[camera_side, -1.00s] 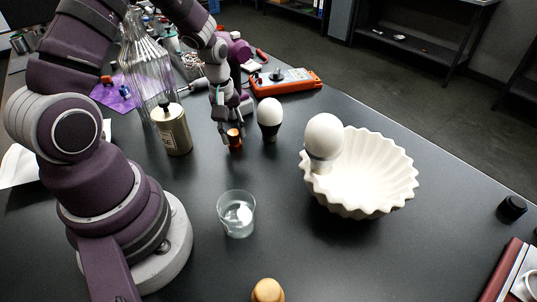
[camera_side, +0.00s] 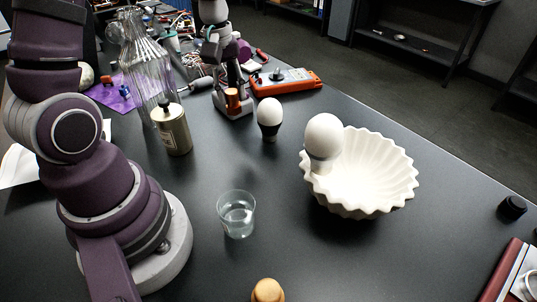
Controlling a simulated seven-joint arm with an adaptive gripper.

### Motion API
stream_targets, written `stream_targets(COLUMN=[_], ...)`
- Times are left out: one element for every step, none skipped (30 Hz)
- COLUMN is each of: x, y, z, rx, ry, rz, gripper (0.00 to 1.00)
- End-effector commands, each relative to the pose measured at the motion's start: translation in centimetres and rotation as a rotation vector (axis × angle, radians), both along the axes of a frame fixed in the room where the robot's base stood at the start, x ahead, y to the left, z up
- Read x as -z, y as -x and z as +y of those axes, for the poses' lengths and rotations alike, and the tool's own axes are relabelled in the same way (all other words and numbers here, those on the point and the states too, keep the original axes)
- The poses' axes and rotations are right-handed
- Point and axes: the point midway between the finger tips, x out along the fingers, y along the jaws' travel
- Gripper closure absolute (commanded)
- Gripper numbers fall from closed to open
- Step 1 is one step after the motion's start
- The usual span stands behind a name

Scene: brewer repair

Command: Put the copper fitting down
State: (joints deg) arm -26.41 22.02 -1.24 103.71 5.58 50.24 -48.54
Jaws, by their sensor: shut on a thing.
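The copper fitting (camera_side: 232,97) is a small orange-brown piece, seen at the upper middle of the side view. My gripper (camera_side: 230,90) is shut on it, with the fingers small and hard to separate from the grey and purple device behind. The fitting shows in front of that device's grey base (camera_side: 240,112). I cannot tell whether it touches the base or hangs clear of it.
Close by are a white egg-shaped object on a dark cup (camera_side: 269,113), a metal canister (camera_side: 173,130), a ribbed glass bottle (camera_side: 147,65) and an orange meter (camera_side: 288,81). A glass (camera_side: 237,214) and white fluted bowl (camera_side: 375,180) stand nearer. The table's middle is clear.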

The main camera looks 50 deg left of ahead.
Motion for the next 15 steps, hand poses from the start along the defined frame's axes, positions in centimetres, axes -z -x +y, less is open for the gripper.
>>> stream_targets(x=[-0.5, -0.9, -1.3, -1.6, -2.0, -2.5, -2.8, -3.2, -3.7, -4.1, -4.4, -4.8, -5.1, -5.2, -5.4], y=[-0.4, -0.7, -1.2, -1.5, -1.8, -2.2, -2.5, -2.7, -2.9, -3.1, -3.1, -3.2, -3.2, -3.3, -3.3], z=[-0.6, -1.1, -1.9, -2.6, -3.3, -4.3, -5.0, -5.8, -6.8, -7.5, -8.2, -8.9, -9.3, -9.6, -9.9], rx=[0.071, 0.136, 0.231, 0.312, 0.397, 0.512, 0.6, 0.691, 0.81, 0.89, 0.967, 1.053, 1.104, 1.145, 1.185], ry=[-0.001, -0.001, -0.001, -0.001, -0.002, -0.002, -0.002, -0.001, -0.001, -0.001, 0.0, -0.001, -0.001, -0.001, 0.001], rz=[-0.003, 0.0, 0.001, 0.001, 0.0, 0.001, 0.001, 0.002, 0.0, 0.0, 0.0, -0.001, -0.001, -0.001, -0.001], gripper=[1.0, 1.0, 1.0, 1.0, 1.0, 1.0, 1.0, 1.0, 1.0, 1.0, 1.0, 1.0, 1.0, 1.0, 1.0])
